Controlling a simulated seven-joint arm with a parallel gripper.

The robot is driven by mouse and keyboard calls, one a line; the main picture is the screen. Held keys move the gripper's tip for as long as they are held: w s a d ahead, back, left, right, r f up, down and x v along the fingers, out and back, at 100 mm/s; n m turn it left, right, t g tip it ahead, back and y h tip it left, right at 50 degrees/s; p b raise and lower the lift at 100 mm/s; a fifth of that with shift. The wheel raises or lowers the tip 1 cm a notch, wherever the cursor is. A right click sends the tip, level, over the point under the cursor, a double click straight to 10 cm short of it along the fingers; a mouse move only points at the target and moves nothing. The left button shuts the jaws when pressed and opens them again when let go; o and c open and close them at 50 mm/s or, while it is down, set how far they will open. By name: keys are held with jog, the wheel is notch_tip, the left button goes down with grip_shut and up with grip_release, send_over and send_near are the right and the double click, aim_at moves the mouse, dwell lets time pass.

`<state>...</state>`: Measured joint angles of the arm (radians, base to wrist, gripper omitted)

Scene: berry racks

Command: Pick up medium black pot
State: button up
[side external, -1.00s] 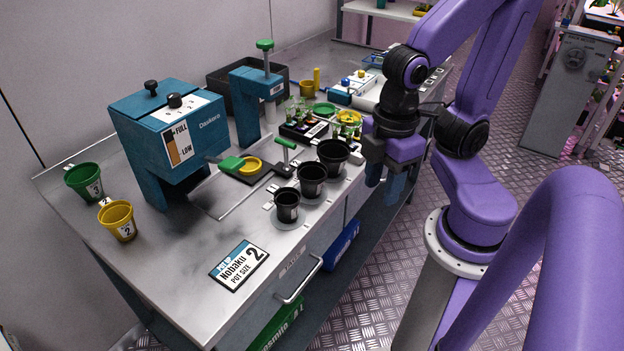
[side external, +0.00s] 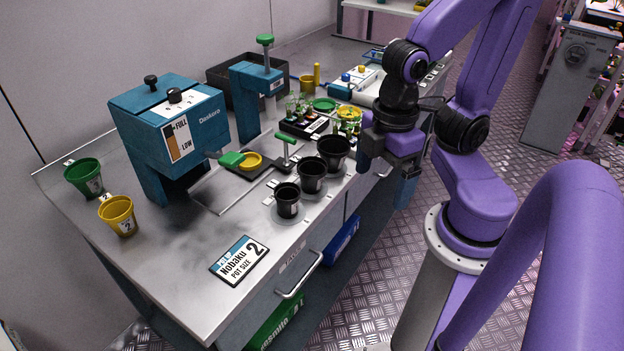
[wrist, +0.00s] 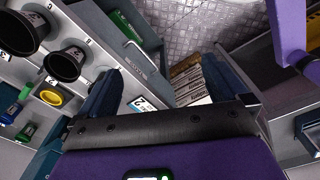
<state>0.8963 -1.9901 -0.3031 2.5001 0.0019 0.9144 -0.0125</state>
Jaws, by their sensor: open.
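Three black pots stand upright in a diagonal row along the front edge of the steel bench. The medium black pot (side external: 312,178) is in the middle, between the small black pot (side external: 287,203) and the large black pot (side external: 333,157). In the wrist view the medium pot (wrist: 65,64) is at upper left, beside the large pot (wrist: 20,30); the small pot seems mostly hidden by a finger. My gripper (side external: 385,178) is open and empty, right of the large pot and beyond the bench's front edge. Its fingers also show in the wrist view (wrist: 162,68), with no pot between them.
A size card (side external: 240,262) reading "2" lies on the bench (side external: 185,275) near the front. A teal dispenser (side external: 175,120), a green cup (side external: 86,178) and a yellow cup (side external: 118,216) stand to the left. Seedling pots and a tray crowd the area behind the black pots.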

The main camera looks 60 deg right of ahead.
jog(key=w+d+r+n, duration=0.2)
jog(key=w+n, duration=0.5)
jog(key=w, duration=0.4)
jog(key=r+n, duration=0.1)
jog(key=n, duration=0.4)
send_over(312, 173)
jog(key=s+a, duration=0.1)
jog(key=a, duration=0.1)
jog(key=shift+n, duration=0.3)
notch_tip(312, 173, down, 12)
jog(key=shift+d+r, duration=0.15)
jog(key=shift+r, duration=0.05)
jog(key=shift+s+f, duration=0.1)
jog(key=shift+f, duration=2.65)
jog(key=c, duration=1)
